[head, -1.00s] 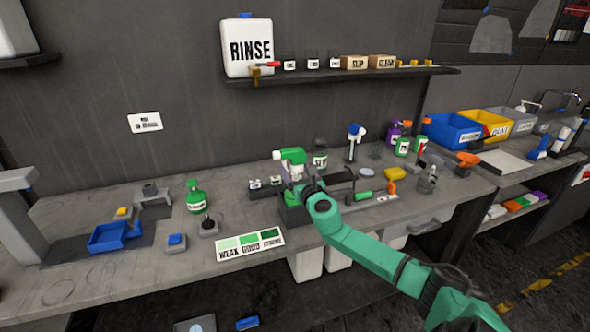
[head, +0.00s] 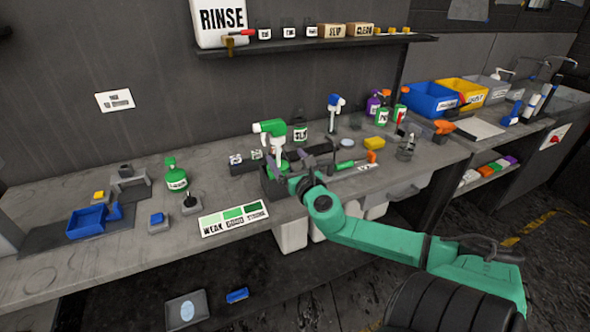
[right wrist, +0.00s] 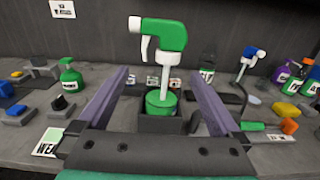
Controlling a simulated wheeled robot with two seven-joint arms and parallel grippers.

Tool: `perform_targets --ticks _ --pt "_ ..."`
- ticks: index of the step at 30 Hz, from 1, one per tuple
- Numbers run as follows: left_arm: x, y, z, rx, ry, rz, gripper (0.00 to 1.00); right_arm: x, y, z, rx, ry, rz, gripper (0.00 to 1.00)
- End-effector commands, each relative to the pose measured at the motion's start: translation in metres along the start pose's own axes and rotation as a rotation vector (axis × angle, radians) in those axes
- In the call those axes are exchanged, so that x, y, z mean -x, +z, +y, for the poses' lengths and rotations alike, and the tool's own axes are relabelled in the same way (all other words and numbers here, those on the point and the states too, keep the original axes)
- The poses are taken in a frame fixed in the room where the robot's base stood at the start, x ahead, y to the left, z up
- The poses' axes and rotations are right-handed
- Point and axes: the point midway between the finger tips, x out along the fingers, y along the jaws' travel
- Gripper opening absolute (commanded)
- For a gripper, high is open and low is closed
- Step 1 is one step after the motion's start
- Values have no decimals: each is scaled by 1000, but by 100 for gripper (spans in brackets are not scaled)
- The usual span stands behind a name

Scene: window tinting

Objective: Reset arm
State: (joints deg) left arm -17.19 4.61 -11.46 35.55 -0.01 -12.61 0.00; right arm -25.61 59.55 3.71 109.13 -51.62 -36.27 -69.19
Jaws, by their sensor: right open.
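A spray head (head: 270,128) with a green top and white nozzle and collar stands upright over the dark holder (head: 272,185) on the workbench. In the right wrist view the spray head (right wrist: 165,38) has a pale stem reaching down to a green container (right wrist: 160,103) in the holder. I cannot tell whether it is screwed on. My right gripper (head: 290,168) is at the holder's near side. In the right wrist view my right gripper (right wrist: 162,78) is open, with one finger on each side of the spray head and a gap to both. My left gripper is out of view.
The strength card (head: 235,218) lies at the bench front. A green bottle (head: 176,175) and blue tray (head: 87,219) stand left. A blue-topped sprayer (head: 334,112), yellow sponge (head: 375,143) and orange-topped tool are right. The shelf (head: 320,46) hangs above.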

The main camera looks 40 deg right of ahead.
Motion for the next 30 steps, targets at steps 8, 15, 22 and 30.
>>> perform_targets --ticks 8,15,22,30 --pt "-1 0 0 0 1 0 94 45 -1 0 -3 -1 3 100" --pt "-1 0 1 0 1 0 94 50 0 0 0 -1 0 100" --pt "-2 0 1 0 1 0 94 44 -41 -32 -118 -77 87 100" --pt "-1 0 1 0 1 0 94 91 -258 -131 -777 -496 424 100"
